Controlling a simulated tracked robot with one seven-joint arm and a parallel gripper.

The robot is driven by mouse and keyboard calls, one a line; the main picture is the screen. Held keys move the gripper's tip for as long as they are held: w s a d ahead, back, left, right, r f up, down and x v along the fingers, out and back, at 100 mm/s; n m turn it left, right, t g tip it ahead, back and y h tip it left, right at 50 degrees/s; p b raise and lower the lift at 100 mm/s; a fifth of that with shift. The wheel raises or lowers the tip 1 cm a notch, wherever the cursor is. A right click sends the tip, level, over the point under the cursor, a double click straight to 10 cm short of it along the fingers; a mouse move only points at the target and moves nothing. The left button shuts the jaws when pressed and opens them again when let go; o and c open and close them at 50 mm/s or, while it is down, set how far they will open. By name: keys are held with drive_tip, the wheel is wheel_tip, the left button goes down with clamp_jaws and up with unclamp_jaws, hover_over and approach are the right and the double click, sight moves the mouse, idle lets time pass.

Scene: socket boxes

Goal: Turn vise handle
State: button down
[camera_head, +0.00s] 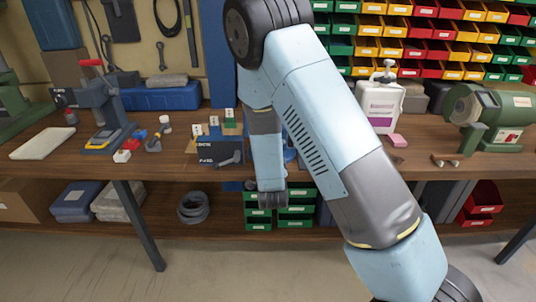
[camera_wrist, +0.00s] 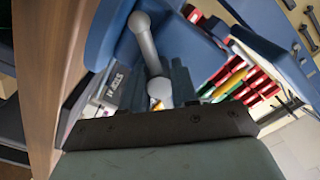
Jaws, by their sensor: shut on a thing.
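The vise is the blue body (camera_wrist: 185,42) filling the upper middle of the wrist view. In the head view it is mostly hidden behind my arm, with a bit of blue (camera_head: 290,155) beside it. The vise handle is a grey rod with a rounded end (camera_wrist: 147,45), slanting down toward my gripper in the wrist view. My gripper (camera_head: 271,200) hangs at the bench's front edge in the head view. It is shut on the handle; the contact itself is partly hidden by the dark gripper part in the wrist view.
The wooden bench (camera_head: 215,178) runs across the view. Green drawers (camera_head: 295,208) are below the bench; the front floor is clear.

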drive_tip(key=m, duration=0.5)
drive_tip(key=shift+d+f, duration=0.2)
drive_tip(key=shift+s+m, duration=0.15)
drive_tip(key=shift+m, duration=2.15)
drive_tip(key=shift+f, duration=0.1)
drive_tip(key=c, duration=0.9)
unclamp_jaws()
drive_tip(key=shift+o, duration=0.2)
drive_tip(key=shift+a, duration=0.1)
